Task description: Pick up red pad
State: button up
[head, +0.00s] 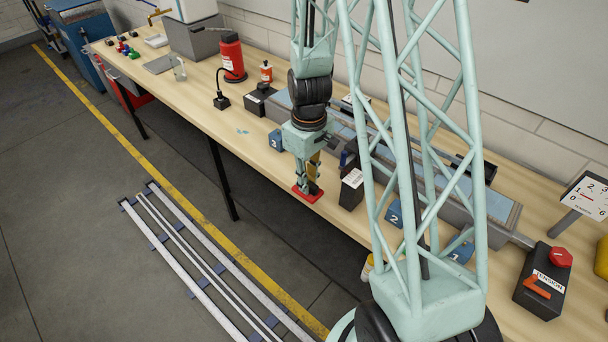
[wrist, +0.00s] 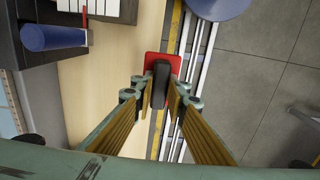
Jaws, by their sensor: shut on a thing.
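The red pad (head: 298,193) has a flat red base and lies at the front edge of the wooden bench in the head view. In the wrist view the red pad (wrist: 172,60) shows a dark upright handle on top of its red base. My gripper (head: 313,172) points down over the pad. In the wrist view my gripper (wrist: 161,92) has its two fingers closed on either side of the dark handle. I cannot tell whether the base touches the bench. Part of the handle is hidden by the fingers in the head view.
A black box with a white label (head: 351,187) stands just right of my gripper. Blue numbered blocks 3 (head: 276,140), 2 (head: 394,213) and 1 (head: 461,252) sit along the bench. A red canister (head: 232,57) stands farther back. Floor rails (head: 200,262) run below the bench edge.

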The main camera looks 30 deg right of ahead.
jog(key=shift+s+a, duration=0.2)
jog(key=shift+s, duration=0.55)
jog(key=shift+o, duration=1)
jog(key=shift+m, duration=0.7)
jog(key=w+a+f+b, duration=0.1)
jog(key=w, duration=0.3)
jog(key=w+f+b, duration=0.1)
jog(key=w+b, duration=0.1)
jog(key=w, duration=0.3)
jog(key=w+a+f+b, duration=0.1)
jog(key=w+b, duration=0.1)
jog(key=w, duration=0.2)
jog(key=shift+w+a, duration=0.25)
jog(key=shift+a, duration=0.05)
jog(key=shift+c, duration=0.3)
jog(key=w+a+m+b, duration=0.1)
jog(key=w+a+b, duration=0.2)
jog(key=w, duration=0.8)
jog(key=shift+w+a+m+b, duration=0.35)
jog(key=shift+a+m, duration=0.05)
jog(key=shift+a, duration=0.65)
jog(key=shift+w+r, duration=0.1)
jog(key=shift+w, duration=0.1)
